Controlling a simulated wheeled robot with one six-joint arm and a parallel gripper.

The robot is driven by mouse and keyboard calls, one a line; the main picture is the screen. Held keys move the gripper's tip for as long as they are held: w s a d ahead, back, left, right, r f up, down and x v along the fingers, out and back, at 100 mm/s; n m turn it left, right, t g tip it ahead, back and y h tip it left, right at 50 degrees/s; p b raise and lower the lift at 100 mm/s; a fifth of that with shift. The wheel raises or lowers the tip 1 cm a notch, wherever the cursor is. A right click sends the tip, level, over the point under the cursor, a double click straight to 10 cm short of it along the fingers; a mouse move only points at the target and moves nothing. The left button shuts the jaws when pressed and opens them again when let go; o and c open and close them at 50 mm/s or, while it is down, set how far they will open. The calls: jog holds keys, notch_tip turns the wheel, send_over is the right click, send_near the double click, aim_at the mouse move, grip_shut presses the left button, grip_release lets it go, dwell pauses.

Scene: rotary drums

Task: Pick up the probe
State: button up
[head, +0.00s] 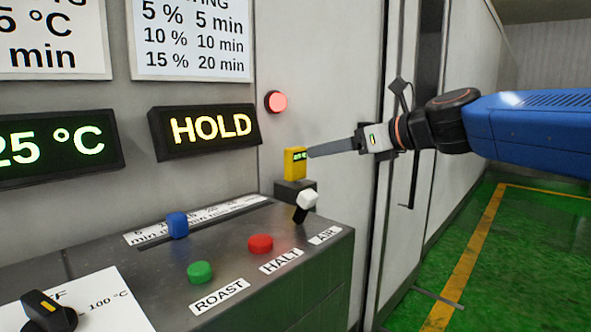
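The probe (296,161) is a small yellow unit with a dark display showing green characters. It stands upright at its dark holder (289,191), at the back right of the control panel. My gripper (311,153) comes in from the right, with its grey fingers pointing left. The fingertips reach the right edge of the probe in the head view. Only one finger outline shows from this side, so I cannot tell the gap between the fingers or whether they touch the probe. The probe's lower end is hidden.
The panel (335,262) carries a white-topped AIR lever (306,203) just in front of the holder, a red HALT button (260,244), a green ROAST button (200,272) and a blue slider (177,225). A lit red lamp (276,102) is on the wall above. Green floor lies right.

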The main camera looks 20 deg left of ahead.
aim_at(300, 154)
jog(key=x, duration=1.2)
jog(key=shift+a, duration=0.15)
jog(key=shift+s, duration=0.1)
jog(key=c, duration=1.3)
jog(key=shift+r, duration=0.1)
